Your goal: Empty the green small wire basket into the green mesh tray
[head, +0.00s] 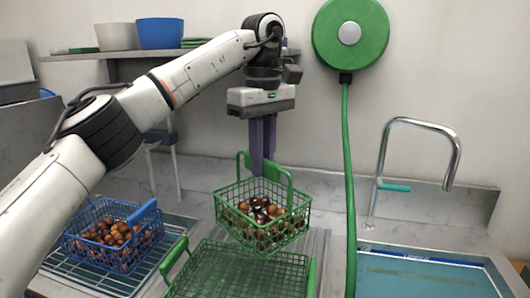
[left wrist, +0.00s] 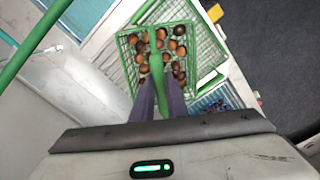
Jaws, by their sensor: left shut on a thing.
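The green small wire basket (head: 246,222) hangs in the head view with brown chestnuts (head: 262,210) in it. My left gripper (head: 263,172) is shut on its handle, fingers pointing down. The basket looks roughly level and is above the back part of the green mesh tray (head: 236,276). The tray's visible floor looks empty; its back is hidden behind the basket. In the left wrist view the basket (left wrist: 124,52) lies beyond the fingers (left wrist: 158,85), with chestnuts inside, and part of the tray (left wrist: 208,48) shows to its right. My right gripper is not in view.
A blue wire basket (head: 82,250) of chestnuts stands on a rack at the left. A green hose (head: 348,180) hangs right of the held basket. A tap (head: 425,127) and a sink (head: 425,277) are at the right. A shelf with bowls (head: 160,33) is behind.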

